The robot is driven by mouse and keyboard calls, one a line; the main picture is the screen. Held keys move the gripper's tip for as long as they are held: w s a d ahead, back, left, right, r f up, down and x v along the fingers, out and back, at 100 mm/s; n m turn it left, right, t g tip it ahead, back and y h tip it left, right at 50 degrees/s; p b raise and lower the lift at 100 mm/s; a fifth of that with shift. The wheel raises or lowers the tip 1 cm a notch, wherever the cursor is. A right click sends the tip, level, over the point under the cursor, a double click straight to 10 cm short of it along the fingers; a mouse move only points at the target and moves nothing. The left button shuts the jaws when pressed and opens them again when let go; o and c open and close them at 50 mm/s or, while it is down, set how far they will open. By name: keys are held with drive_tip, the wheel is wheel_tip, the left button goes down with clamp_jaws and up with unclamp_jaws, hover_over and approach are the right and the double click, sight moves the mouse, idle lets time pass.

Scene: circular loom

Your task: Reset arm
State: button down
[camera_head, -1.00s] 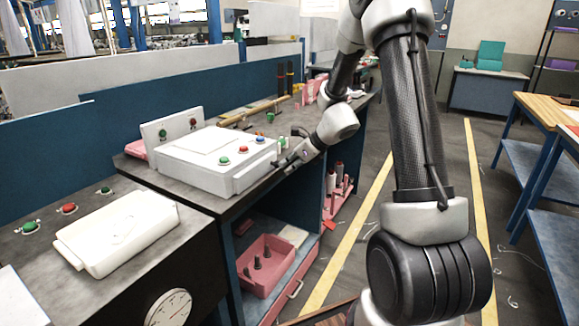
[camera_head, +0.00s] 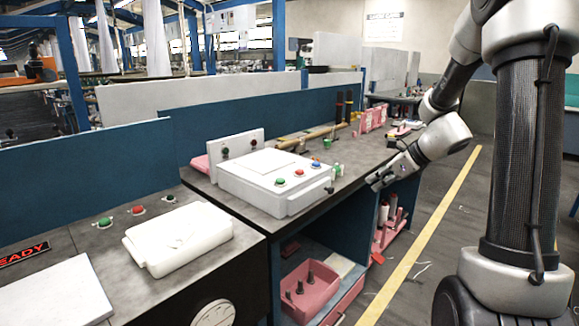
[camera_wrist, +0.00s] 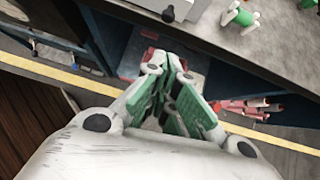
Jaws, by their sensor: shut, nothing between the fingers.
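My gripper (camera_head: 376,182) hangs at the front edge of the workbench (camera_head: 352,158), to the right of a white control box (camera_head: 262,184) with green, red and blue buttons. In the wrist view my gripper (camera_wrist: 178,72) shows its fingers with green inner pads, the tips together and nothing between them. Below the fingertips in that view lie the bench edge and the shelf space under it. My arm (camera_head: 440,138) reaches in from the right of the head view.
A pink bin (camera_head: 310,288) with dark pegs sits on the shelf below the bench. A white and green part (camera_wrist: 240,18) lies on the bench. A white cover (camera_head: 178,238) lies on the left bench.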

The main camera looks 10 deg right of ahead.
drive_tip(key=s+n+g+h, duration=0.1)
drive_tip(key=s+n+g, duration=0.3)
drive_tip(key=s+n, duration=1.05)
drive_tip(key=s+a+r+n+t+h, duration=0.1)
drive_tip(key=s+r+n+h, duration=0.3)
drive_tip(key=s+r+n, duration=0.6)
drive_tip(key=s+a+n, duration=0.1)
drive_tip(key=s+n, duration=0.2)
drive_tip(key=s, duration=0.2)
drive_tip(key=shift+r+t+h, duration=0.35)
drive_tip(key=shift+t+h, duration=0.05)
